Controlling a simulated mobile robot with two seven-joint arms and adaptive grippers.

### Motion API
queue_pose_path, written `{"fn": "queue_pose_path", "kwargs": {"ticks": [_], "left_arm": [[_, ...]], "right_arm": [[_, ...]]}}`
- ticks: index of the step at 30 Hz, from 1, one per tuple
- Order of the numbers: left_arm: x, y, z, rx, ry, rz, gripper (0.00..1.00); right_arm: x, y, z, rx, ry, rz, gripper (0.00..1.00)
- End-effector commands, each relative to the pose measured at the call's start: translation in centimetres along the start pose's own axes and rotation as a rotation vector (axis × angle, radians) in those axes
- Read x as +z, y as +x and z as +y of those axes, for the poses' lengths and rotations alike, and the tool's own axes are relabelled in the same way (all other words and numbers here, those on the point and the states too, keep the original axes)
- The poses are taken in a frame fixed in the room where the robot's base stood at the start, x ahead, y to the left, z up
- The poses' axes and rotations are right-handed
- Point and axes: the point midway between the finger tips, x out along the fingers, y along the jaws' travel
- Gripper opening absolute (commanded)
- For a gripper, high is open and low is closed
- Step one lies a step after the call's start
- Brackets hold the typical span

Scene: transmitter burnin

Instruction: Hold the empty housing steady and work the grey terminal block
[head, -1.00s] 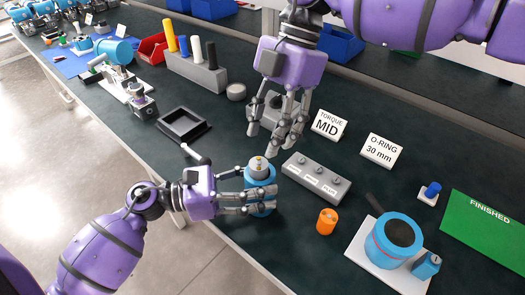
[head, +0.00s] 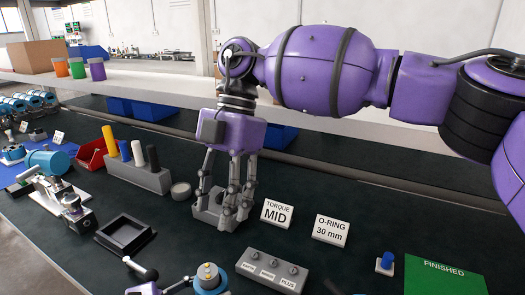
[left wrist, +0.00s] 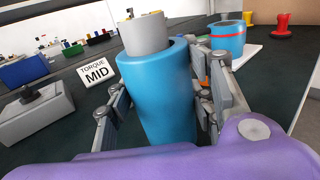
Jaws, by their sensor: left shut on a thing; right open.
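My left gripper (left wrist: 160,112) is shut around a light-blue cylindrical housing (left wrist: 162,95), which stands upright. A grey cylinder (left wrist: 146,36), apparently the terminal block, sits in the housing's open top and sticks out above the rim. In the head view the housing (head: 212,291) is at the bottom edge, mostly cut off, with the grey piece and its brass-coloured top (head: 208,272) showing. My right gripper (head: 221,212) is open and empty, fingers pointing down.
A grey block with several knobs (head: 272,270) lies right of the housing. A torque sign (head: 277,213) and an O-ring sign (head: 331,230) stand behind it. A black square tray (head: 125,236) is left. A green finished mat (head: 445,277) lies at right.

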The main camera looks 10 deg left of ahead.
Motion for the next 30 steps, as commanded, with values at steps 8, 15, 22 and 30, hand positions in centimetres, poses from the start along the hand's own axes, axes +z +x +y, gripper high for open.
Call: {"fn": "queue_pose_path", "kwargs": {"ticks": [8,15,22,30], "left_arm": [[0.0,0.0,0.0,0.000,0.001,0.000,0.71],[0.0,-0.1,0.0,0.000,0.000,0.000,0.71],[-0.1,-2.8,0.0,0.003,-0.002,0.003,0.71],[-0.1,-8.6,0.1,0.003,-0.001,0.004,0.71]], "right_arm": [[0.0,0.0,0.0,0.000,0.000,0.000,0.44],[0.0,0.0,0.0,0.000,0.000,0.000,0.44],[0.0,0.0,0.0,0.000,0.000,0.000,0.44],[0.0,0.0,0.0,0.000,0.000,0.000,0.44]]}}
